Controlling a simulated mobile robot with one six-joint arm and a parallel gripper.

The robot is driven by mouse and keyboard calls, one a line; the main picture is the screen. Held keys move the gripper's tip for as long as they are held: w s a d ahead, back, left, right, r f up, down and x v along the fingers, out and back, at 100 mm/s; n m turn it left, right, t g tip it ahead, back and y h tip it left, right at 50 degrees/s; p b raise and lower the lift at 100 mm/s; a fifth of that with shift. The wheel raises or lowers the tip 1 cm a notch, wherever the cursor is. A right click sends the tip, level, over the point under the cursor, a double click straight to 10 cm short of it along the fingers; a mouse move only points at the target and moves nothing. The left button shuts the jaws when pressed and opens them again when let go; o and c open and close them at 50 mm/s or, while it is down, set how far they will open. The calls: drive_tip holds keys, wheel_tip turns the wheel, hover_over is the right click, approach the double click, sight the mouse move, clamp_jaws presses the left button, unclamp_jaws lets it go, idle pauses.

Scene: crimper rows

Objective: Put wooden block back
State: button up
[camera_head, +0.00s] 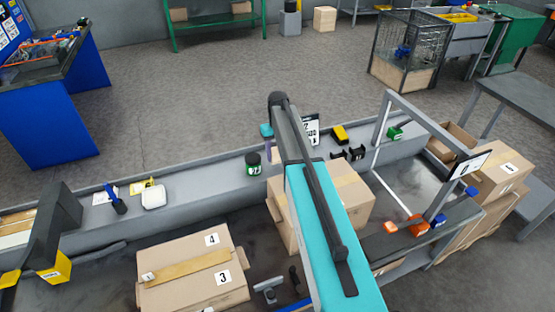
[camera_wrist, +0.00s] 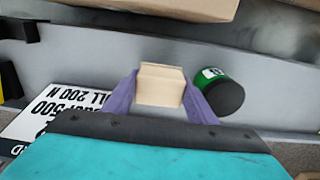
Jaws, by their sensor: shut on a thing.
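The wooden block (camera_wrist: 161,86) is a pale, box-shaped piece in the middle of the wrist view. My gripper (camera_wrist: 160,94) has its two purple fingers on either side of it, shut on it. Below the block in the wrist view is the grey shelf surface; I cannot tell whether the block touches it. In the head view my gripper (camera_head: 269,147) is at the grey ledge, mostly behind my teal arm, and the block is largely hidden there.
A black and green container (camera_wrist: 221,94) stands close beside my gripper, also in the head view (camera_head: 253,163). Cardboard boxes (camera_head: 190,268) fill the near side.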

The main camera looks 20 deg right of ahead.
sight(278, 159)
drive_tip(key=shift+f, duration=0.1)
drive_tip(key=shift+f+p, duration=0.6)
drive_tip(key=shift+f, duration=1.15)
drive_tip(key=shift+f, duration=0.15)
drive_tip(key=o, duration=1)
drive_tip(key=shift+o, duration=0.2)
drive_tip(key=shift+r, duration=0.2)
drive_tip(key=shift+r+b, duration=1.95)
drive_tip(key=shift+r, duration=4)
drive_tip(key=shift+r, duration=0.1)
